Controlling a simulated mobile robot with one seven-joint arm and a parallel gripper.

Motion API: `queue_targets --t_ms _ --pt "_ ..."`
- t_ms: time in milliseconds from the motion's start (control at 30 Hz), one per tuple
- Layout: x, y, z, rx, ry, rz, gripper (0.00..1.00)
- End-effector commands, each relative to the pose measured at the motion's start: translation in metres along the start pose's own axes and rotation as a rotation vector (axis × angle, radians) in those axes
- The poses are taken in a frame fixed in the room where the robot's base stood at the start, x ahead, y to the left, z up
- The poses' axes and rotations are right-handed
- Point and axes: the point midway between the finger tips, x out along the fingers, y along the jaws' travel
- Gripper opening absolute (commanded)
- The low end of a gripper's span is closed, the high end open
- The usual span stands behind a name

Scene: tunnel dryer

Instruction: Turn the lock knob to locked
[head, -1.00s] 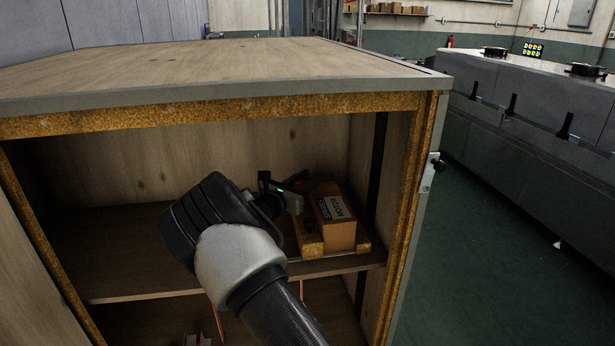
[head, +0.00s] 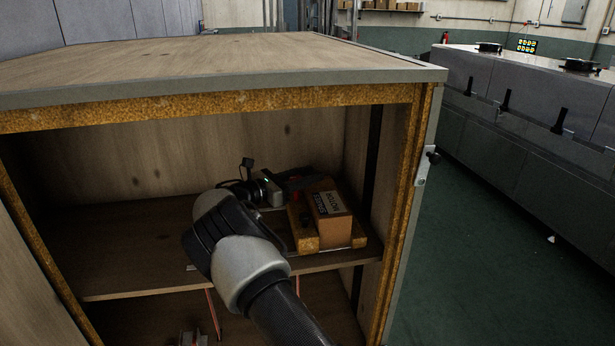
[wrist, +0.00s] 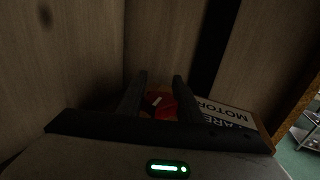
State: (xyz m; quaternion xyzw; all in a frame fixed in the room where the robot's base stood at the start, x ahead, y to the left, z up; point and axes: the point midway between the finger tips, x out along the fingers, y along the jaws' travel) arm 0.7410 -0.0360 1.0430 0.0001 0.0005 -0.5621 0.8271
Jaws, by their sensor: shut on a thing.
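A red knob (wrist: 165,104) with a white mark shows between the two dark fingers of my gripper (wrist: 160,80) in the wrist view; I take it as the lock knob. My gripper is shut on it, and the fingers hide its sides. In the head view my gripper (head: 297,182) reaches into the open cabinet, at the back of the shelf beside a box. Only a small bit of red shows there, and which way the knob points cannot be told.
A brown box (head: 331,230) labelled as a spare motor sits on a wooden base on the shelf (head: 140,283), right of my gripper. A black-knobbed latch (head: 427,165) is on the outer right side.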

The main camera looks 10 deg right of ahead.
Motion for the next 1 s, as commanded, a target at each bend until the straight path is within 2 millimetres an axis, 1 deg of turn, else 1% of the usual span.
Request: queue_targets --t_ms 167,200,300,567,667,767,833,1000 --pt "0.000 0.000 0.000 -0.001 0.000 -0.001 0.10" --pt "0.000 0.000 0.000 -0.001 0.000 -0.001 0.34" --pt "0.000 0.000 0.000 0.000 0.000 0.000 0.50" --pt "0.000 0.000 0.000 0.000 -0.001 0.001 0.50" --pt "-0.004 0.000 0.000 0.000 -0.001 0.002 0.50" --pt "-0.016 0.001 0.000 0.000 -0.001 0.003 0.50" --pt "-0.029 0.001 0.000 0.000 0.000 0.005 0.50" --pt "-0.070 0.001 0.000 0.000 0.000 0.005 0.50"
